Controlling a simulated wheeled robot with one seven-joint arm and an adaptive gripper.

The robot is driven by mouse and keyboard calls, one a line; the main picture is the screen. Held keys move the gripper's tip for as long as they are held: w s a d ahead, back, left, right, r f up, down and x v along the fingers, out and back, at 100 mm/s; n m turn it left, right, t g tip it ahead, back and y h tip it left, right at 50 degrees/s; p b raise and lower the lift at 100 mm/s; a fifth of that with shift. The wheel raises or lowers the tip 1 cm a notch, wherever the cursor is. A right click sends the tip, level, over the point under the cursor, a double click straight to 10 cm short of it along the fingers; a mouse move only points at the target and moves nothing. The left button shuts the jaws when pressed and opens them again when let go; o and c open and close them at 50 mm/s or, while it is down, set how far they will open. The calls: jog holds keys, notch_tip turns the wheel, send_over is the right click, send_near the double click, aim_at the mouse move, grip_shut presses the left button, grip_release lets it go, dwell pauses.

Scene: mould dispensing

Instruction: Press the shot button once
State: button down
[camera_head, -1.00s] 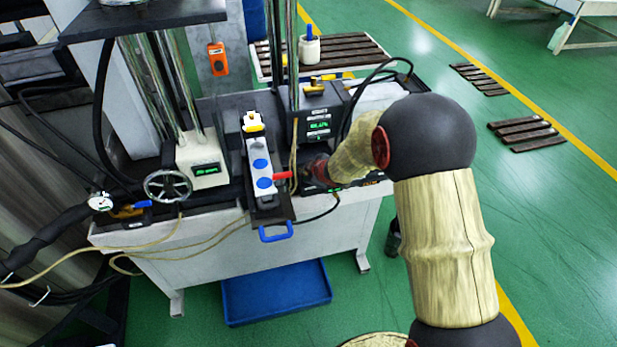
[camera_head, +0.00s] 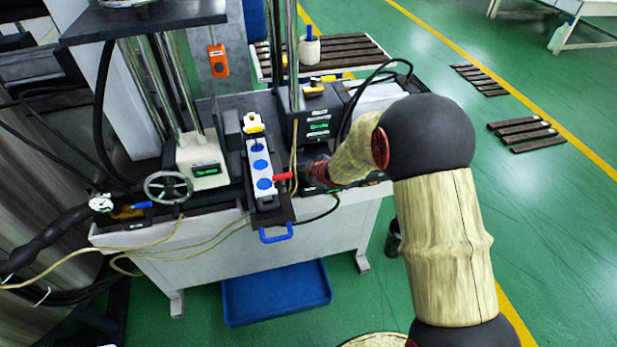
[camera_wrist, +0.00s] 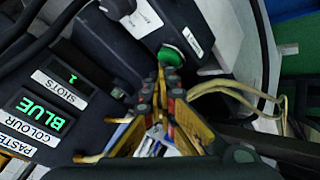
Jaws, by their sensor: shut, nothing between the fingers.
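The round green button (camera_wrist: 172,57) sits on a dark housing with a white label in the wrist view; I take it as the shot button. My gripper (camera_wrist: 162,72) is shut and empty, with its fingertips at the button's lower edge. I cannot tell whether they touch it. In the head view my gripper (camera_head: 316,171) is beside the dispenser, partly hidden by my arm, and the button cannot be made out. The dispenser display (camera_wrist: 44,110) reads BLUE, and the shots display (camera_wrist: 63,77) reads 1.
A white mould (camera_head: 254,155) with three blue spots lies on a dark slide with a blue handle (camera_head: 276,236). A red lever (camera_head: 283,176) is close to my gripper. Tan cables (camera_wrist: 235,90) run right of the fingers. A dispenser box (camera_head: 318,110) stands behind.

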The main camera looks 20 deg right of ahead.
notch_tip(320, 180, up, 6)
jog(key=p, duration=0.6)
jog(key=shift+r, duration=0.1)
dwell(0.6)
